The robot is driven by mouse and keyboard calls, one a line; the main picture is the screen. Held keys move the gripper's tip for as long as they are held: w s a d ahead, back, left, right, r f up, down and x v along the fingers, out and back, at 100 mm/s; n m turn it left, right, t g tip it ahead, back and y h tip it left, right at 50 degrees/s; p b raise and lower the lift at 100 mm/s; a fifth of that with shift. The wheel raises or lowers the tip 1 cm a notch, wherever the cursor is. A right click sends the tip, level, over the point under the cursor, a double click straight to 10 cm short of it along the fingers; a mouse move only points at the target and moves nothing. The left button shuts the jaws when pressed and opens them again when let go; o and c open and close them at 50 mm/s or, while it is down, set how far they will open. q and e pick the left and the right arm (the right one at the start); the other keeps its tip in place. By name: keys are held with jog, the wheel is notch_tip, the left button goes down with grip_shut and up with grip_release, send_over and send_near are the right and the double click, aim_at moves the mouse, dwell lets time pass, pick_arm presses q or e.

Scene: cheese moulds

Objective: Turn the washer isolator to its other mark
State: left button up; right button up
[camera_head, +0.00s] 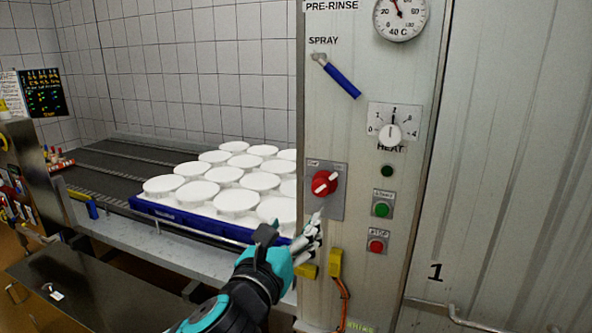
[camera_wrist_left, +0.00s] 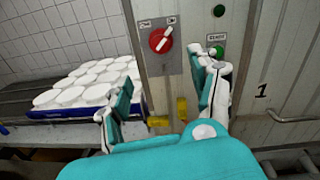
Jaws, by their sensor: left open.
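The washer isolator (camera_head: 325,183) is a red round knob with a white bar, on a grey plate on the machine's panel. Its bar slants from lower left to upper right. Small marks at the plate's upper left and upper right are too small to read. It also shows in the left wrist view (camera_wrist_left: 160,40), beyond and above the space between the fingers. My left gripper (camera_head: 290,236) is open and empty, below and to the left of the isolator in the head view, apart from it. The open fingers also show in the left wrist view (camera_wrist_left: 165,90). My right gripper is out of view.
A blue tray (camera_head: 190,217) of white moulds stands on the conveyor left of the panel. Green (camera_head: 382,209) and red (camera_head: 376,246) buttons sit right of the isolator. The heat dial (camera_head: 390,133) and blue spray lever (camera_head: 343,82) are above. A yellow connector (camera_head: 335,262) is below.

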aim_at(319, 189)
pick_arm(q)
jog(key=p+x, duration=0.1)
jog(key=x, duration=0.7)
jog(key=p+x, duration=0.2)
jog(key=x, duration=0.7)
jog(key=shift+w+f, duration=0.25)
jog(key=shift+p, duration=0.3)
jog(key=c, duration=1.2)
